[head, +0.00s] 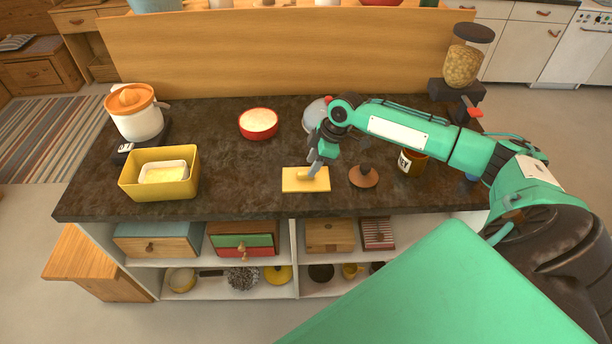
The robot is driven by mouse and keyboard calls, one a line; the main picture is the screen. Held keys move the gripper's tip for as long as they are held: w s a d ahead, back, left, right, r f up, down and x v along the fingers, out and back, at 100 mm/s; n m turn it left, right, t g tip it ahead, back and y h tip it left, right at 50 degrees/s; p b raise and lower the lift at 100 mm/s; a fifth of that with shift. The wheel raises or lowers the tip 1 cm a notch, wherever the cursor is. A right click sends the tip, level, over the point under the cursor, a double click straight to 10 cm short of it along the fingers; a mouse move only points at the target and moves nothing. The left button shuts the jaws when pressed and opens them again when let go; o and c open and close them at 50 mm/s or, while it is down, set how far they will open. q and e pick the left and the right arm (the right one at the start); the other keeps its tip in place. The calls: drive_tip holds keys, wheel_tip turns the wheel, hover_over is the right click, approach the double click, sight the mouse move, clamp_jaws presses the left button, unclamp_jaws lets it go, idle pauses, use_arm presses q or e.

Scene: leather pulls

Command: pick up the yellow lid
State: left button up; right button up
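The yellow lid (292,184), a flat rectangular piece with a raised handle, lies near the front edge of the dark countertop, at the middle. My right gripper (313,170) reaches down to it from above, with its fingertips at the handle. The view is too small to tell whether the fingers are closed on the handle. The gripper hides part of the lid's back side. My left gripper is not in view.
A yellow box (160,190) holding a white dish stands at the left. A red bowl (258,124) is behind the lid. Bare countertop (235,170) lies left of the lid.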

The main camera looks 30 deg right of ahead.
drive_tip(key=p+x, duration=0.1)
drive_tip(key=x, duration=0.2)
drive_tip(key=shift+w+a+f, duration=0.1)
drive_tip(key=shift+a+f, duration=0.1)
drive_tip(key=shift+f, duration=0.1)
clamp_jaws()
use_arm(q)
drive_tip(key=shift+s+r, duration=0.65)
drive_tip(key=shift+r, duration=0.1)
